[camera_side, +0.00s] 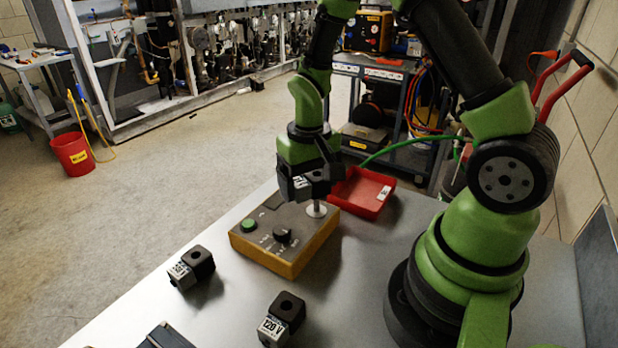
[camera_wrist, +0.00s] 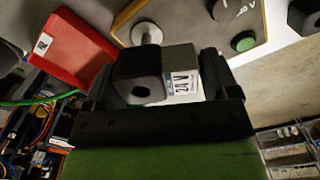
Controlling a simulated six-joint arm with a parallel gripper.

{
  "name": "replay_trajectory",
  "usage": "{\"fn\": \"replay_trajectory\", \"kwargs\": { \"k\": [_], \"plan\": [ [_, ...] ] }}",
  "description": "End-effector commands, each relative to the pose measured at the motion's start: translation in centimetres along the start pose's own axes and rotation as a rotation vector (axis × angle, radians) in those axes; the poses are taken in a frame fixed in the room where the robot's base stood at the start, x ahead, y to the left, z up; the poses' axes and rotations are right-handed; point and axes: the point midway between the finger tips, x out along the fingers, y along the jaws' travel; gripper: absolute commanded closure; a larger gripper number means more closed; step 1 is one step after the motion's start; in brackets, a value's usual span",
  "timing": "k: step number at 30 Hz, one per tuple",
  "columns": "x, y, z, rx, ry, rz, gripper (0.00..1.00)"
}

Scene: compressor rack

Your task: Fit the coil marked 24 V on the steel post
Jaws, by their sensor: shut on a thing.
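The coil marked 24 V (camera_wrist: 182,84) is a black block with a round hole and a grey part bearing the white label. My gripper (camera_side: 311,184) is shut on it, with a dark jaw at each side in the wrist view (camera_wrist: 158,88). The steel post (camera_side: 316,209) stands upright on a wide round foot on the yellow-edged test box (camera_side: 290,258). The coil is above the box, close to the post top. In the wrist view the post (camera_wrist: 147,34) shows beyond the coil, not through its hole. The exact gap is hard to tell.
A coil marked 120 V (camera_side: 283,318) and another coil (camera_side: 192,268), its label hard to read, lie on the bench. A red tray (camera_side: 366,192) sits behind the box. The box carries a green button (camera_side: 248,225) and a black knob (camera_side: 283,236). A dark object is cut off at the front edge.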

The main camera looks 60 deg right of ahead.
Motion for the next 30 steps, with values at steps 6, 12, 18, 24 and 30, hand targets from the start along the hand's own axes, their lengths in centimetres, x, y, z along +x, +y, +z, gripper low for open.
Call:
{"fn": "replay_trajectory", "kwargs": {
  "k": [6, 12, 18, 24, 30],
  "plan": [
    [0.7, 0.0, 0.0, 0.000, -0.001, 0.000, 0.49],
    [0.8, 0.0, 0.0, 0.000, 0.001, 0.000, 0.49],
    [0.9, 0.0, 0.0, 0.000, 0.000, 0.000, 0.49],
    [2.1, 0.0, 0.0, 0.001, -0.002, 0.001, 0.49],
    [3.2, 0.0, 0.0, 0.000, -0.001, 0.000, 0.49]
  ]
}}
